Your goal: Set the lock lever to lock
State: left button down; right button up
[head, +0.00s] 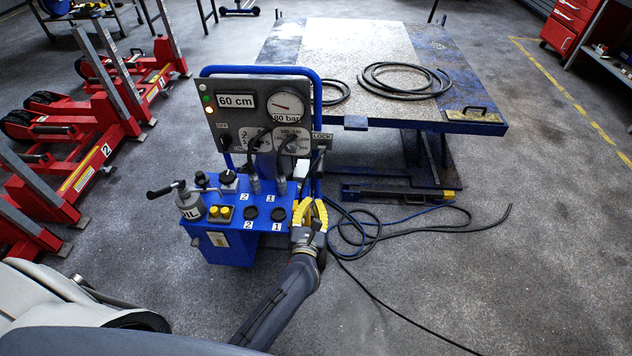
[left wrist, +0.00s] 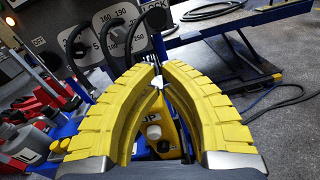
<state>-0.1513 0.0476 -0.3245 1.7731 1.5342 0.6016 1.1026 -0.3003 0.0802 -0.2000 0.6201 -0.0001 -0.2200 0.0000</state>
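The blue control trolley (head: 232,246) stands left of centre in the head view, its grey panel facing me. A LOCK plate (head: 322,136) sticks out at the panel's right edge. A thin dark lever (head: 321,155) hangs below it. My left gripper (head: 309,202), with ribbed yellow fingers, is just below and in front of this lever. In the left wrist view the fingertips (left wrist: 157,73) nearly meet, and I see nothing clearly held. A dark rod with a round black knob (left wrist: 157,18) rises just beyond the tips. Contact with it cannot be told. My right gripper is out of view.
A lift table (head: 360,50) with coiled hoses (head: 405,80) stands behind the trolley. Loose hoses (head: 440,228) lie on the floor to the right. A yellow UP pendant (left wrist: 160,132) shows beyond my fingers. Red jacks (head: 105,120) stand at left.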

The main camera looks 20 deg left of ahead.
aim_at(320, 163)
pick_arm(q)
jog(key=w+a, duration=0.2)
jog(key=w, duration=0.7)
jog(key=shift+w, duration=0.4)
jog(key=shift+f, duration=0.1)
